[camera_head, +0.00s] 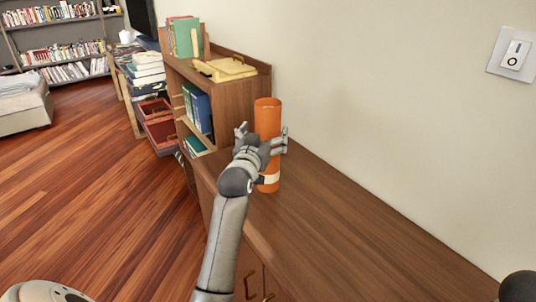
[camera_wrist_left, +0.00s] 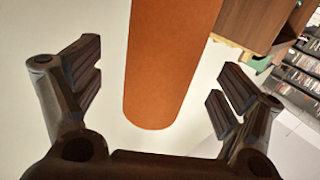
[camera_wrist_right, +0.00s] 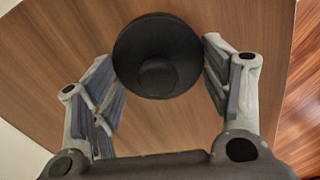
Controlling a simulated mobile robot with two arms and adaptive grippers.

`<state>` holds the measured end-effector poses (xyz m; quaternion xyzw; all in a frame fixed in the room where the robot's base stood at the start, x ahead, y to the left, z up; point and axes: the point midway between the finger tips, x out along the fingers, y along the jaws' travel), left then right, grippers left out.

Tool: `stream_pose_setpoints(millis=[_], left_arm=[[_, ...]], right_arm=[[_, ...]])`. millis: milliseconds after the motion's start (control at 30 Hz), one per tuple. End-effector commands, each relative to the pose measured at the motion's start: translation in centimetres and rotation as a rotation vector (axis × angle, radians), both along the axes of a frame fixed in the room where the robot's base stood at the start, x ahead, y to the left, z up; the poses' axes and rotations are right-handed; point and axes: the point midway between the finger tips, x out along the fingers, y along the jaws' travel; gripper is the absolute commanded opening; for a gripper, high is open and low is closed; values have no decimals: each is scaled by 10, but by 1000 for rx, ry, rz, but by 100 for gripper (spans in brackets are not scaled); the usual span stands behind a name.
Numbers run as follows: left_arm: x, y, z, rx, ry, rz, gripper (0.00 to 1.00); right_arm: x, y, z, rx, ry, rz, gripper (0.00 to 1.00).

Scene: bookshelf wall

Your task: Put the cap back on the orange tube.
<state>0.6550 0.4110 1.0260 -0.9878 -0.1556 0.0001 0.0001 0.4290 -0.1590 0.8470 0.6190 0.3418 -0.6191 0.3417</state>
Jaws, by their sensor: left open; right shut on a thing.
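The orange tube (camera_head: 267,118) stands upright on the wooden cabinet top, with a pale band near its base. My left gripper (camera_head: 262,136) is open, with a finger to each side of the tube. In the left wrist view the tube (camera_wrist_left: 168,65) shows between the spread fingers, with gaps on both sides. A round black cap with a raised middle (camera_wrist_right: 157,55) shows in the right wrist view. My right gripper (camera_wrist_right: 158,62) is shut on the cap, above a wooden surface. A dark rounded shape at the head view's lower right corner is cut off.
The cabinet top (camera_head: 350,235) is bare to the right of the tube, along the wall. A small shelf unit (camera_head: 238,105) with books and a yellow tray (camera_head: 225,69) stands behind the tube. The floor (camera_head: 100,190) lies left of the cabinet.

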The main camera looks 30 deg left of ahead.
Motion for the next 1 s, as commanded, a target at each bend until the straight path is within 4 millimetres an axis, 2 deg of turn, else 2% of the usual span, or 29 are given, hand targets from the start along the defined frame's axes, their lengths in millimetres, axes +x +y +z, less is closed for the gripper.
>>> stream_pose_setpoints(millis=[433,867,1000], left_arm=[[43,17,-6,-1,0,1,91],[48,18,-7,0,0,1,91],[48,18,-7,0,0,1,76]], right_arm=[[0,0,6,0,0,0,54],[0,0,6,0,0,0,54],[0,0,6,0,0,0,54]])
